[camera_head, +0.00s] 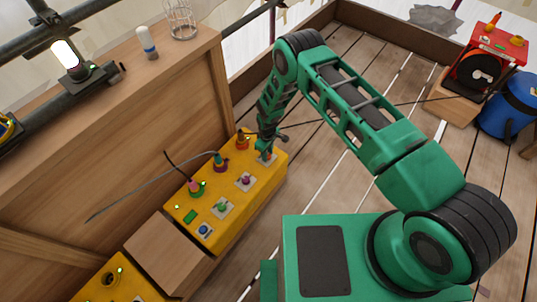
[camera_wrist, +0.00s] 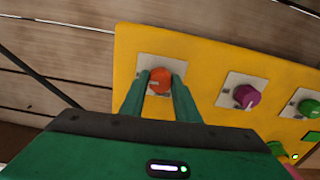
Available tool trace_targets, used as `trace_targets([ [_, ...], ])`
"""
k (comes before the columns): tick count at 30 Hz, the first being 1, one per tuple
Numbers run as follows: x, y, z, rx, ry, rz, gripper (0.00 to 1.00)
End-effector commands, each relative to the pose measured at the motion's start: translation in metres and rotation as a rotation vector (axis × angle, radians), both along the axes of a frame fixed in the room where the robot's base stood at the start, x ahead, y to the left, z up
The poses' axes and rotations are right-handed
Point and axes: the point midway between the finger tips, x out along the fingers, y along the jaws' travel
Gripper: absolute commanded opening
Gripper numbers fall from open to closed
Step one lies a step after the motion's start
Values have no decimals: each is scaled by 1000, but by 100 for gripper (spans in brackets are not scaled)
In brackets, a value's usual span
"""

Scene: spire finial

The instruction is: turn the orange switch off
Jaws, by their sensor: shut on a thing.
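The orange switch (camera_wrist: 160,80) is a round knob on a white plate at the end of the yellow panel (camera_wrist: 207,55). In the wrist view my gripper (camera_wrist: 161,82) has one finger on each side of the knob and is shut on it. In the head view my gripper (camera_head: 264,154) reaches down to the far end of the yellow panel box (camera_head: 270,172), and the orange switch (camera_head: 268,157) is partly hidden by it. The switch's pointer mark is too small to read clearly.
A purple knob (camera_wrist: 246,96) and a green knob (camera_wrist: 309,107) sit beside it; a blue knob (camera_head: 204,230) is farther along. A wooden wall (camera_head: 120,130) rises behind.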

Motion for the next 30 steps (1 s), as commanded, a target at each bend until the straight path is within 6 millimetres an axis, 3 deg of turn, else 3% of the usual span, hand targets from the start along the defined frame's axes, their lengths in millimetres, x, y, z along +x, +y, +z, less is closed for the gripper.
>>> trace_targets([
  [8,0,0,-1,-1,-1,180,6],
  [30,0,2,0,3,-2,882,6],
])
